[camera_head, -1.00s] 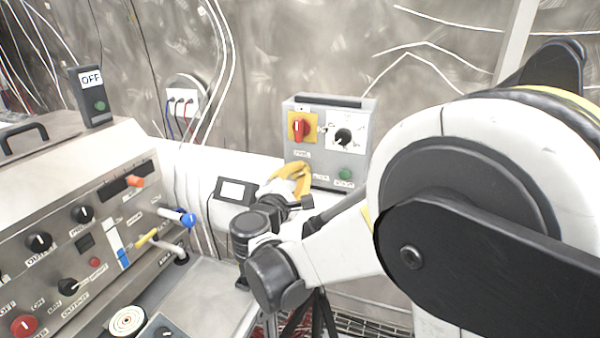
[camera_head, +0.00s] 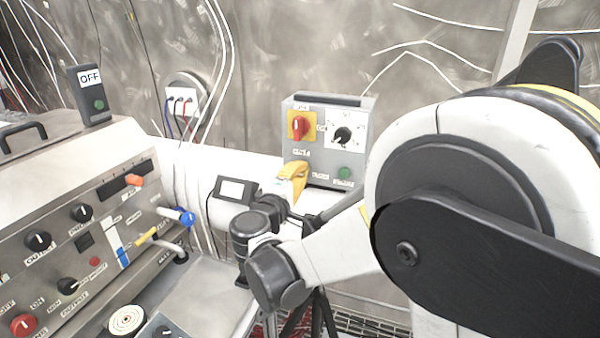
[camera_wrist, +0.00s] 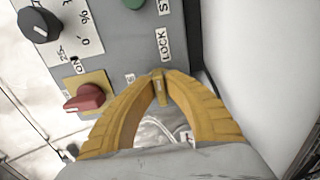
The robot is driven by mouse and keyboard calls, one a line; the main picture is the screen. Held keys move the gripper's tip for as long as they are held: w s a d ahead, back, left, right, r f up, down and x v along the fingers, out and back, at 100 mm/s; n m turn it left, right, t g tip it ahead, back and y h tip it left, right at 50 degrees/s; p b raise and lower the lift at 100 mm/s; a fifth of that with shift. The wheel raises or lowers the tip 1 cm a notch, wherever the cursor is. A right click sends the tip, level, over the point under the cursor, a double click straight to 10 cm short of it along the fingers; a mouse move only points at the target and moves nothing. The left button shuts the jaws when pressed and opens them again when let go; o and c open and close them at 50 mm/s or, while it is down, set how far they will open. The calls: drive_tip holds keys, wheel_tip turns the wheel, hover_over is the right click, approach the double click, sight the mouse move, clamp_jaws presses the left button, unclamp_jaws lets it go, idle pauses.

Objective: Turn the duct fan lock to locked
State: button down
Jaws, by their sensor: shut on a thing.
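The duct fan control box (camera_head: 358,118) is a grey box with a black top handle, standing against the wall. My gripper, with yellow fingers (camera_head: 293,180), is at its lower left front in the head view and hides the lock there. In the wrist view my fingertips (camera_wrist: 160,88) meet, shut on the small lock handle (camera_wrist: 161,80) beside the LOCK label (camera_wrist: 163,45). Only a sliver of the handle shows between the tips, so I cannot tell its setting.
On the box, a red knob (camera_wrist: 86,98) on a yellow plate, a black dial (camera_head: 343,136) and a green button (camera_head: 344,173) sit close to my gripper. A console (camera_head: 75,225) with several knobs stands at left.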

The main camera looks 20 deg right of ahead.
idle(0.4)
drive_tip(key=c, duration=1.5)
unclamp_jaws()
drive_tip(key=shift+o, duration=0.2)
drive_tip(key=v, duration=1.2)
drive_tip(key=shift+d, duration=0.1)
